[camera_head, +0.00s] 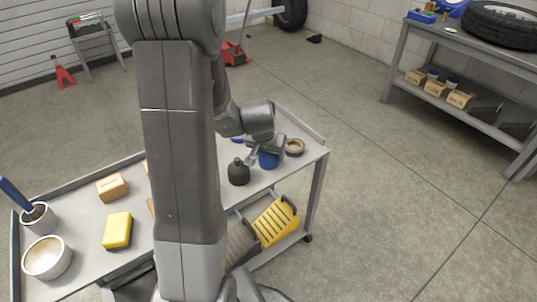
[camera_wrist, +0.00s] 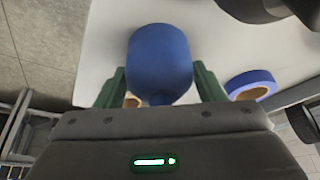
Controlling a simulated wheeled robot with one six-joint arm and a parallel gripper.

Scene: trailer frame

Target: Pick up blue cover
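The blue cover (camera_wrist: 160,62) shows in the wrist view as a smooth, rounded blue piece between the two green fingers of my gripper (camera_wrist: 161,80). The fingers lie along its left and right sides, close to its edges. Whether they press on it cannot be told. In the head view the blue cover (camera_head: 268,160) is at the right end of the grey cart, partly hidden by my gripper (camera_head: 258,153), which points down at it.
A dark bottle (camera_head: 238,172) stands left of the cover, and a tan tape roll (camera_head: 295,146) lies right of it. A blue-rimmed roll (camera_wrist: 250,84) lies close to the right finger. The cart (camera_head: 318,150) also bears a yellow sponge (camera_head: 117,230) and a small box (camera_head: 112,187).

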